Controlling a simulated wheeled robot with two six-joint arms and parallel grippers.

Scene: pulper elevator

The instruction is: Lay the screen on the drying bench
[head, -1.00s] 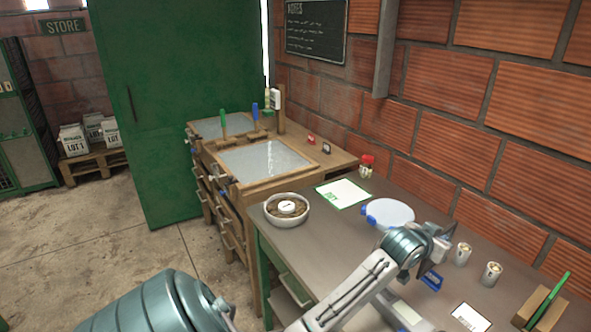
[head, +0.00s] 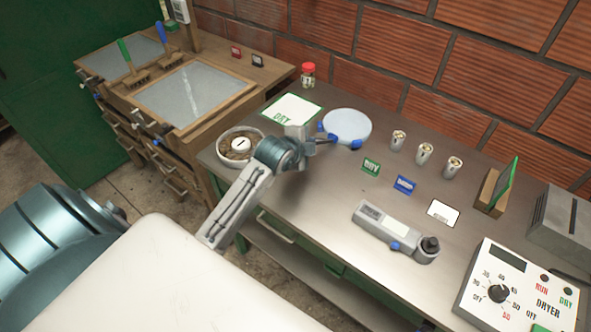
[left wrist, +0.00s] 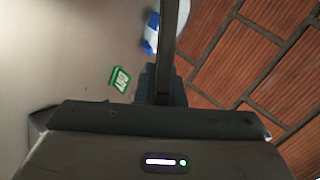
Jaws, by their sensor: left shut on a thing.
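The screen appears to be a pale round disc with blue tabs (head: 347,123), by the brick wall over the grey table (head: 315,185). My left gripper (head: 322,138) reaches it from the left and is shut at a blue tab on its near left side. The contact is small and partly hidden. In the left wrist view, a blue and white part (left wrist: 151,32) shows beside a dark finger. A wooden bench (head: 205,122) with two framed grey panels stands left of the table. No label reading drying bench is legible. My right gripper is not in view.
A green-edged DRY sheet (head: 292,112), a round bowl (head: 240,143) and a red-lidded jar (head: 308,73) lie near the disc. Several metal cups (head: 424,152), small signs (head: 371,166), a handheld device (head: 395,230) and a dryer control box (head: 515,290) stand to the right.

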